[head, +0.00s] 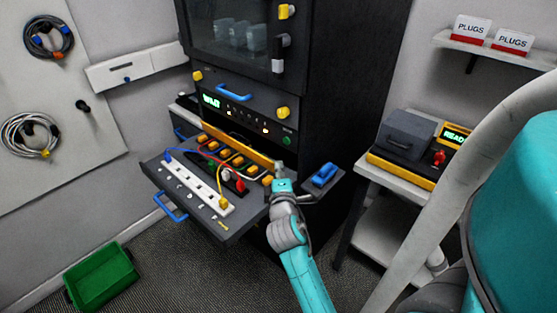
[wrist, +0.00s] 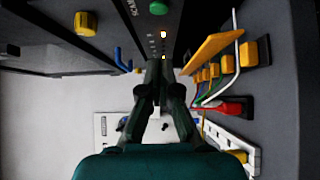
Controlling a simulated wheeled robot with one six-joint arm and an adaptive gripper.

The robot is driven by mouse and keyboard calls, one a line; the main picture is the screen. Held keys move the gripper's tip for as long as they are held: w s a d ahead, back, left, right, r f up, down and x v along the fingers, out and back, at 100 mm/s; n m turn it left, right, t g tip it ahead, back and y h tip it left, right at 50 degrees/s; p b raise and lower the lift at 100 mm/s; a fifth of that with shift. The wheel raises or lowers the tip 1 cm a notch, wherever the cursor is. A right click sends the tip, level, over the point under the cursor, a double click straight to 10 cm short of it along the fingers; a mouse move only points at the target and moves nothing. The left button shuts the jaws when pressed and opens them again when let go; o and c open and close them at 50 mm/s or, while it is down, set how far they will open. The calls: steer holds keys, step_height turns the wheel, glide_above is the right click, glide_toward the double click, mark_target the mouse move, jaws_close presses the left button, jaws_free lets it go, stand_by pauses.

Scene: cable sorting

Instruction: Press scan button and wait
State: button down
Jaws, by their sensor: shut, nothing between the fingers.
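A round green button (head: 287,141) sits at the lower right of the black cabinet's front panel (head: 240,118). It also shows at the top of the wrist view (wrist: 158,8), beside small lettering that looks like SCAN. My gripper (head: 278,170) is just below this button in the head view, in front of the cabinet. In the wrist view my gripper's fingertips (wrist: 158,66) are together with nothing between them. They point toward the panel and appear apart from the green button. A green lit display (head: 211,101) is at the panel's left.
A pulled-out drawer (head: 228,222) holds a white strip (head: 197,188), yellow plugs and several coloured cables, close left of my gripper. A blue object (head: 324,174) rests on a side ledge. A green bin (head: 101,277) stands on the floor. A device reading READY (head: 455,137) is at right.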

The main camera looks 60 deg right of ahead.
steer(key=shift+v, duration=0.85)
steer(key=s+a+f+t+y, duration=0.2)
steer(key=a+f+y, duration=0.15)
steer(key=a, duration=0.45)
steer(key=s+a+f+m+t+y, duration=0.1)
steer(key=s+a+f+y, duration=0.25)
steer(key=a, duration=0.55)
steer(key=s+a+f+t+y, duration=0.2)
steer(key=a+f, duration=0.3)
steer(key=a, duration=0.3)
steer(key=s+a+r+m+y, duration=0.2)
steer(key=s+a+y, duration=0.1)
steer(key=s+a, duration=0.3)
steer(key=s+a+r+m+y, duration=0.1)
steer(key=s+a+m+y, duration=0.2)
steer(key=s+a, duration=0.3)
steer(key=v, duration=0.5)
steer(key=shift+s+f, duration=0.35)
steer(key=shift+s, duration=0.05)
